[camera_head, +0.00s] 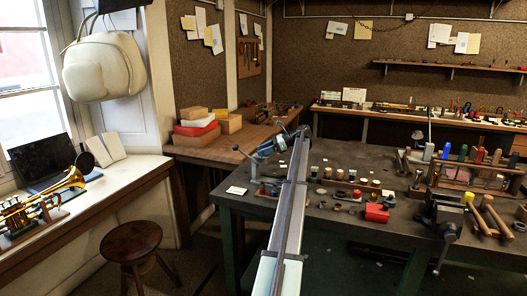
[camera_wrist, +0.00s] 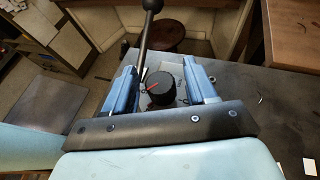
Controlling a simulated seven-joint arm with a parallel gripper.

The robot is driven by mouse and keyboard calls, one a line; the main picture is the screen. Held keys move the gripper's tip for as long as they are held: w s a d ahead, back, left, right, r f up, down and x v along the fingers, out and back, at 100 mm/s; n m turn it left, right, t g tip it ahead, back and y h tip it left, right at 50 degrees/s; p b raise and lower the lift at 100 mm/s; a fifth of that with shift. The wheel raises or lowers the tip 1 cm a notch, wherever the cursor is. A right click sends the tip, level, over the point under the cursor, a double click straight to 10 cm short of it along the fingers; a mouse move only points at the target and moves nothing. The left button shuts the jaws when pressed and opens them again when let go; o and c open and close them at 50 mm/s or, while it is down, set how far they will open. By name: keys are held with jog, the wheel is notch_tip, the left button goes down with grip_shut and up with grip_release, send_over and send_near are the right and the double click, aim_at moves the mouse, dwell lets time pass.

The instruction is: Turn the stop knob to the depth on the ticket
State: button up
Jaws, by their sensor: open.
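The stop knob (camera_wrist: 160,88) is round and black with a red pointer line, which points to the left and slightly down in the wrist view. My gripper (camera_wrist: 162,72) is open, its two blue fingers on either side of the knob with gaps showing. Contact cannot be seen. In the head view my gripper (camera_head: 273,149) is at the far left end of the dark workbench, and the knob cannot be made out there. A black lever with a ball end (camera_wrist: 148,22) rises beside the knob. A small white card (camera_head: 237,190) lies on the bench; its writing is unreadable.
The dark workbench (camera_head: 340,225) holds a row of small pots, a red box (camera_head: 377,212) and a vise (camera_head: 446,215) to the right. A round wooden stool (camera_head: 134,240) stands left of the bench. Brass horns (camera_head: 42,207) lie on the window-side table.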

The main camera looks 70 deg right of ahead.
jog(key=m+h, duration=0.3)
jog(key=h, duration=0.1)
jog(key=shift+a+m+t, duration=0.15)
jog(key=shift+m+t, duration=0.15)
jog(key=shift+t, duration=0.1)
jog(key=shift+s+h, duration=0.15)
jog(key=shift+h, duration=0.15)
jog(key=s+a+r+n+y, duration=0.1)
jog(key=s+r+y, duration=0.1)
jog(key=s, duration=0.4)
jog(key=s+r+n+y, duration=0.1)
jog(key=s+r, duration=0.2)
jog(key=s, duration=0.4)
jog(key=shift+a+r+n+g+y, duration=0.4)
jog(key=shift+s, duration=0.1)
